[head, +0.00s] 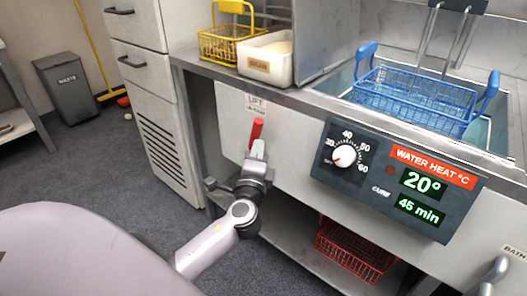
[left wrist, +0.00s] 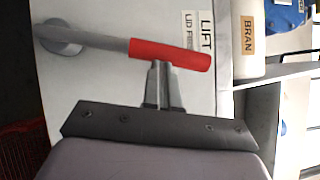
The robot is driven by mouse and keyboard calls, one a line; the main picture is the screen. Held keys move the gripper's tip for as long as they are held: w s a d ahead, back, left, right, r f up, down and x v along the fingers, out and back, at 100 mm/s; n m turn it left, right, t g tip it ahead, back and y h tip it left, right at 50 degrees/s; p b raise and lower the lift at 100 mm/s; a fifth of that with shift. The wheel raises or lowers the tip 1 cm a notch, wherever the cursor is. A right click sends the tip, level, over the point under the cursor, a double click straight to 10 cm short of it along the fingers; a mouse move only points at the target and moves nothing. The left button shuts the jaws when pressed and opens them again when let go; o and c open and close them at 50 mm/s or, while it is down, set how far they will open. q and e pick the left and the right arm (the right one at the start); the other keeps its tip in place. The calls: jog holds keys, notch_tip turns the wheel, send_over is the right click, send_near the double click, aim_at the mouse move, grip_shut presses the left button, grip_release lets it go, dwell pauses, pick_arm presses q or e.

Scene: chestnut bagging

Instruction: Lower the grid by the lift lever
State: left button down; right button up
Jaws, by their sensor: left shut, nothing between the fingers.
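The lift lever has a red grip (head: 257,131) and stands on the front panel below a "LIFT" label, its lower part hidden by my left gripper in the head view. In the left wrist view, the red grip (left wrist: 172,54) and its grey rod run from a round pivot at the left. My left gripper (head: 257,150) is shut and empty, its fingertips (left wrist: 162,66) at the side of the red grip; I cannot tell whether they touch it. A blue wire basket (head: 415,93) sits at the bath, with metal hooks or rods above it. My right gripper is not in view.
The control panel (head: 385,215) beside the lever reads 20° and 45 min. A white "BRAN" bin (head: 266,67) and a yellow basket (head: 222,44) stand on the counter. A red crate (head: 350,255) sits on the lower shelf. Open floor lies left of the drawers.

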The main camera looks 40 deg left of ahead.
pick_arm(q)
jog(key=w+a+n+g+h+p, duration=0.1)
jog(key=a+n+g+h+p, duration=0.3)
jog(key=a+n+p, duration=0.4)
jog(key=a+p, duration=0.5)
jog(key=p, duration=0.2)
jog(key=shift+a, duration=0.4)
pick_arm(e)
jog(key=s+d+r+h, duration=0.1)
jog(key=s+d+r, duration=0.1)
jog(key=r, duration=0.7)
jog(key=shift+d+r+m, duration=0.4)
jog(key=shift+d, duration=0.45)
pick_arm(q)
jog(key=shift+f, duration=0.1)
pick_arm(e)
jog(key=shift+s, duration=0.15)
pick_arm(q)
jog(key=shift+p, duration=0.35)
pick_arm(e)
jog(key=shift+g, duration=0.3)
